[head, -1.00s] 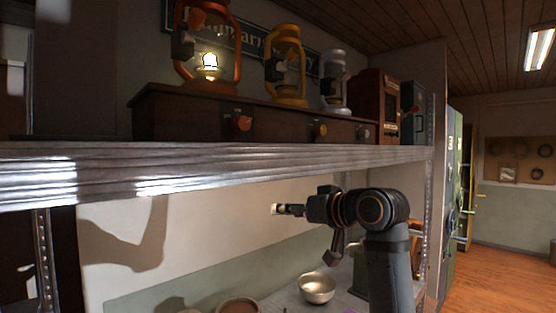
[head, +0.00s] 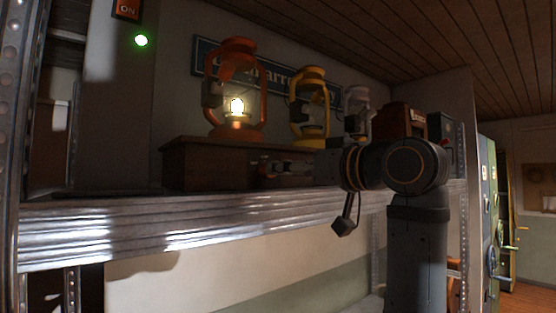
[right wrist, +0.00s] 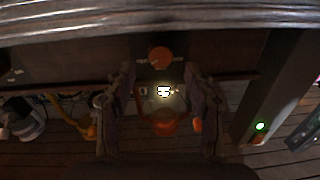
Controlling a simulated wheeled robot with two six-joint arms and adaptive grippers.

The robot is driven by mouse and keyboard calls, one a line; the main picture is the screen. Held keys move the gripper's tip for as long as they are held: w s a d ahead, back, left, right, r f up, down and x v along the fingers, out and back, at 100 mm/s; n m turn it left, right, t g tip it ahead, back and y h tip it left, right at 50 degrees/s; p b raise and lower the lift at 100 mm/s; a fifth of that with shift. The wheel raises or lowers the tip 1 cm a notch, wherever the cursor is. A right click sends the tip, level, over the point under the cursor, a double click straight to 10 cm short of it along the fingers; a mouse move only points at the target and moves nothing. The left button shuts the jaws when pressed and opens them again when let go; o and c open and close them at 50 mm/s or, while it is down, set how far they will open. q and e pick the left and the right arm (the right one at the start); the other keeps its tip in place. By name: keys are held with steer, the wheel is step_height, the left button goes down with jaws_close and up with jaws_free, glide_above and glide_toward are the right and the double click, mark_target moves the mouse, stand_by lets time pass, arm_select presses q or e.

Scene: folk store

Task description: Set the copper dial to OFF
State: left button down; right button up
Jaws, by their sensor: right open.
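The copper dial (right wrist: 160,54) is a round orange knob on the front of the dark wooden box, with small pale marks to either side. In the head view it is hidden behind or between my fingers. My right gripper (head: 268,168) is at the box front; its fingers stand open on both sides of the dial in the right wrist view (right wrist: 160,72), and I cannot tell if they touch it. The copper-orange lantern (head: 232,70) above is lit, and its glow shows upside down in the right wrist view. My left gripper is not in view.
The wooden box (head: 200,165) stands on a metal shelf (head: 150,235). A yellow lantern (head: 311,125) and a grey lantern (head: 357,108) stand to the right, unlit. A green light (head: 141,40) glows below an ON sign (head: 127,9). The shelf left of the box is clear.

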mark_target(262, 169)
steer(key=p+x, duration=0.1)
steer(key=x, duration=0.2)
steer(key=shift+w+a+r, duration=0.1)
steer(key=shift+w+a, duration=0.1)
steer(key=shift+a, duration=0.1)
steer(key=shift+w, duration=0.25)
steer(key=shift+c, duration=0.3)
steer(key=shift+s, duration=0.1)
jaws_close()
